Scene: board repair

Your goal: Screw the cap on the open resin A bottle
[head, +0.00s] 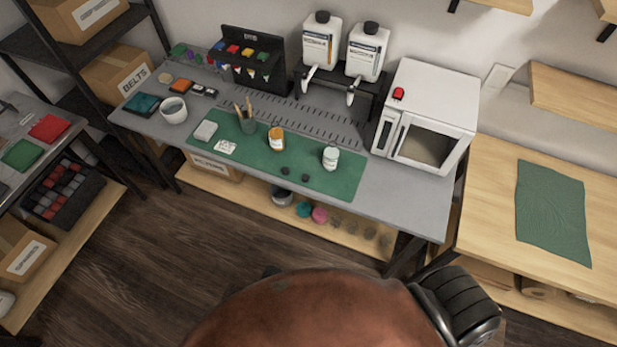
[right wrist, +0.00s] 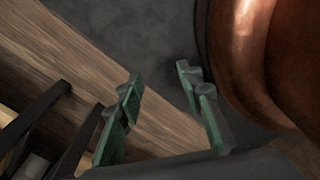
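In the head view, a small amber bottle (head: 277,141) and a small white bottle (head: 331,160) stand upright on the green mat (head: 257,164). Two small dark discs that look like caps lie apart on the mat near them, one at left (head: 285,170) and one at right (head: 305,178). The labels are too small to read, so I cannot tell which bottle is resin A. My right gripper (right wrist: 160,88) shows in the right wrist view with its green-padded fingers apart and nothing between them. My left gripper is in neither view.
The grey bench (head: 405,196) also holds a white oven (head: 429,115) at right and a dispenser stand (head: 345,92) with two large black-capped bottles. A dark cup with tools (head: 247,123) stands on the mat. A wooden table (head: 490,225) is at right. Floor in front is clear.

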